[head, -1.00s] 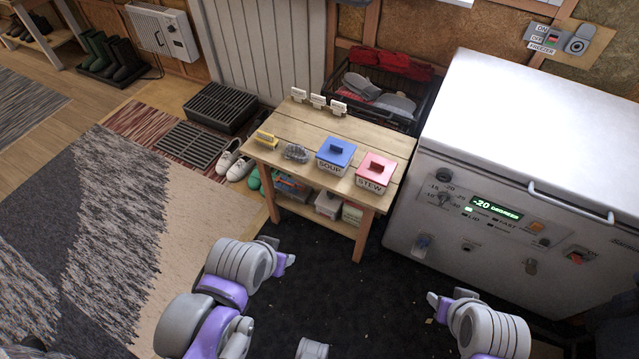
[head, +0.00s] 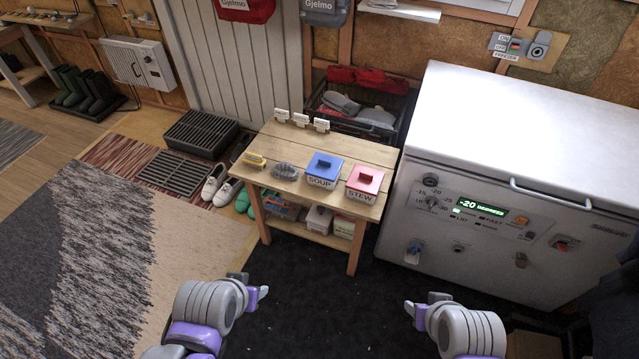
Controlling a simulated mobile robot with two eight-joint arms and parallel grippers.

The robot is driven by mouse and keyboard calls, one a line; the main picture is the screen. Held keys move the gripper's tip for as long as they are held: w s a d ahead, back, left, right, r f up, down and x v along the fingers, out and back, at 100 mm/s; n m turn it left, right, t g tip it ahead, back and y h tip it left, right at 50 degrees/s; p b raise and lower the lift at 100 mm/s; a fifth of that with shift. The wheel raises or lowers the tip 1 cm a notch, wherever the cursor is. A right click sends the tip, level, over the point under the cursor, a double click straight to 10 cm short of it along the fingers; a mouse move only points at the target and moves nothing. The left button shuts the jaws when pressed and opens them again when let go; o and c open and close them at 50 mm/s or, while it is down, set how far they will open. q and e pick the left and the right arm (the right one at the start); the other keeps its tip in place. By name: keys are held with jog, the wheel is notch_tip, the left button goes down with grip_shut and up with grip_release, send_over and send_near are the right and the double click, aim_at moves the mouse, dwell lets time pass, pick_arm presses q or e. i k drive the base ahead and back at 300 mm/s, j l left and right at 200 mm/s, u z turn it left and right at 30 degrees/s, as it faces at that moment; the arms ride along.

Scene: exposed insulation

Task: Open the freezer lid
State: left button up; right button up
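The white chest freezer (head: 470,220) stands at the right in the head view. Its lid (head: 530,130) is down and closed. A light bar handle (head: 550,194) runs along the lid's front edge. The front panel has a green display (head: 481,207) reading -20 degrees. My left gripper (head: 255,290) is low in the middle, in front of the wooden table and well away from the freezer. My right gripper (head: 418,308) is low in front of the freezer, below the handle and apart from it. Neither gripper's finger gap shows clearly, and I see nothing held.
A wooden table (head: 290,147) left of the freezer bears a blue-lidded soup box (head: 324,168), a pink-lidded stew box (head: 363,184) and small items. A wall freezer switch (head: 517,45) is behind. Dark mat (head: 310,320) floor lies clear in front.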

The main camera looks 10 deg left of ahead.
aim_at(577, 148)
jog(key=z, duration=1.5)
jog(key=i+l+u, duration=0.4)
jog(key=l, duration=0.2)
